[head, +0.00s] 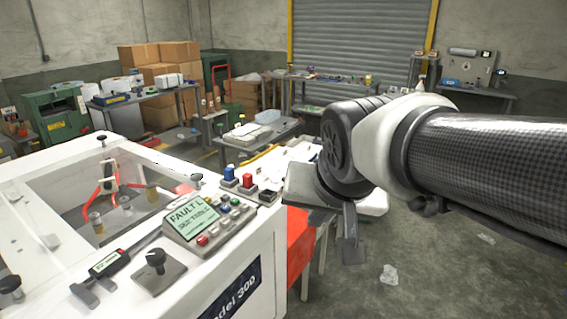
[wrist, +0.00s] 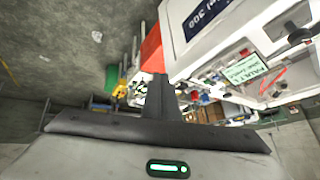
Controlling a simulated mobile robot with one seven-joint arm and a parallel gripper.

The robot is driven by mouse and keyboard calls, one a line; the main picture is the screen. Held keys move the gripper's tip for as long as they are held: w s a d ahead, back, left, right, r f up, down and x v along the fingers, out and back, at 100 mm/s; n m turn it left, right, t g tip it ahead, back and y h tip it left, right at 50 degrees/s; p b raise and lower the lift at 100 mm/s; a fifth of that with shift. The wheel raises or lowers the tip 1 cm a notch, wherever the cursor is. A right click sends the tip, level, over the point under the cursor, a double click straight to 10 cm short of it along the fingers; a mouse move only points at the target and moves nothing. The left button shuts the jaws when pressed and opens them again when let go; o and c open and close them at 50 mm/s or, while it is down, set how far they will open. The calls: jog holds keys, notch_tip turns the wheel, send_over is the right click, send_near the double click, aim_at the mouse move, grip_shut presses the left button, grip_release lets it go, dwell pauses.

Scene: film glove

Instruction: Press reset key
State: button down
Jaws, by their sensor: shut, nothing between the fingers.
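A control panel (head: 193,216) sits on the corner of the white machine (head: 245,262). Its green screen reads "FAULT L" and smaller text that I cannot read. Several small keys in red, green, blue and grey run along its right edge, with a red key (head: 203,240) nearest the front. I cannot read which key is marked reset. My gripper (head: 349,252) is shut and empty, right of the panel and clear of it, beyond the machine's side. In the wrist view my gripper's fingers (wrist: 158,96) are together, and the panel's screen (wrist: 246,68) shows at the right.
A blue button block (head: 229,177) and a red one (head: 247,181) stand behind the panel. A black knob (head: 156,262) and a black-handled latch (head: 103,268) are on the machine's front left. Benches and cardboard boxes (head: 160,70) stand behind. The floor at right is mostly open.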

jog(key=w+a+r+y, duration=0.2)
jog(key=w+a, duration=0.1)
jog(key=a, duration=0.9)
jog(key=y, duration=0.2)
send_over(202, 241)
jog(key=shift+s+d+r+m+p, duration=0.15)
jog(key=shift+d+r+m+p, duration=0.1)
jog(key=shift+m+p, duration=0.15)
notch_tip(202, 241, down, 8)
jog(key=b, duration=0.5)
jog(key=shift+r, duration=0.15)
jog(key=shift+f+b, duration=0.55)
jog(key=shift+b, duration=0.35)
jog(key=shift+f, duration=0.2)
jog(key=shift+f+b, duration=0.3)
jog(key=shift+b, duration=0.35)
